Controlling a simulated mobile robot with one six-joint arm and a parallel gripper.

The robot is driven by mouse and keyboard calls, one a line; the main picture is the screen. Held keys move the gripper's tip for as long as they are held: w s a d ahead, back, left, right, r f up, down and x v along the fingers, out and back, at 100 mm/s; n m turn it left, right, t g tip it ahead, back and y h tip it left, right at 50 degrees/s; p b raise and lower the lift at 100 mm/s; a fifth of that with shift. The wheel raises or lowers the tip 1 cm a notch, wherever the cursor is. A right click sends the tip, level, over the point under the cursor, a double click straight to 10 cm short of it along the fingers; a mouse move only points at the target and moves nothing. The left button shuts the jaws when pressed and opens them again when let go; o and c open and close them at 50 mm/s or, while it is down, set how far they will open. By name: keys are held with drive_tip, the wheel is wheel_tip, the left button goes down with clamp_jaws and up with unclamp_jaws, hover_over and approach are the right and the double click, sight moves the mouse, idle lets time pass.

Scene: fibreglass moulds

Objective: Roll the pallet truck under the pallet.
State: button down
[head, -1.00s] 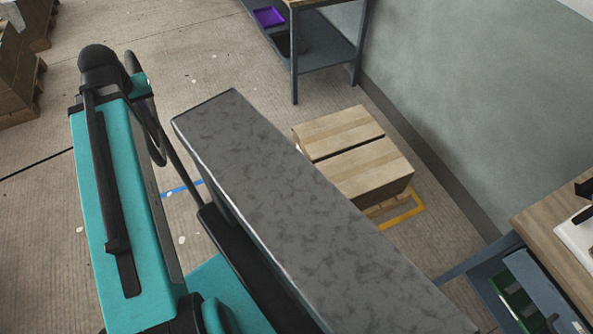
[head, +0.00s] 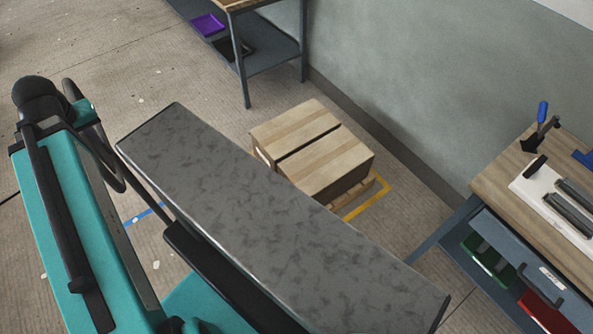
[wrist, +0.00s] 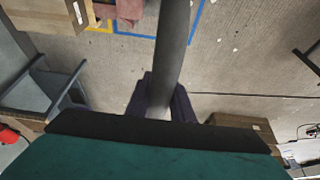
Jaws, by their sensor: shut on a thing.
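In the wrist view my gripper (wrist: 166,95) has its dark fingers on both sides of a thick grey bar (wrist: 174,45) and is shut on it. The bar looks like the pallet truck's handle; it runs up out of the picture, and the truck's forks and body are not clearly seen. In the head view the pallet (head: 371,184) shows as a thin wooden edge under two cartons (head: 312,150), inside a yellow floor marking. The gripper and truck are hidden in the head view.
A blue floor marking (wrist: 117,30) shows in the wrist view. A grey mottled slab (head: 270,220) blocks much of the head view. A blue-framed table (head: 247,85) stands behind the cartons. A wooden-topped workbench (head: 490,187) stands at right, and the wall lies beyond.

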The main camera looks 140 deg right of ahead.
drive_tip(key=s+a, duration=0.3)
drive_tip(key=s, duration=1.1)
drive_tip(key=shift+s+a+p, duration=0.2)
drive_tip(key=shift+a+p, duration=0.1)
drive_tip(key=shift+p, duration=0.05)
idle(0.8)
idle(0.5)
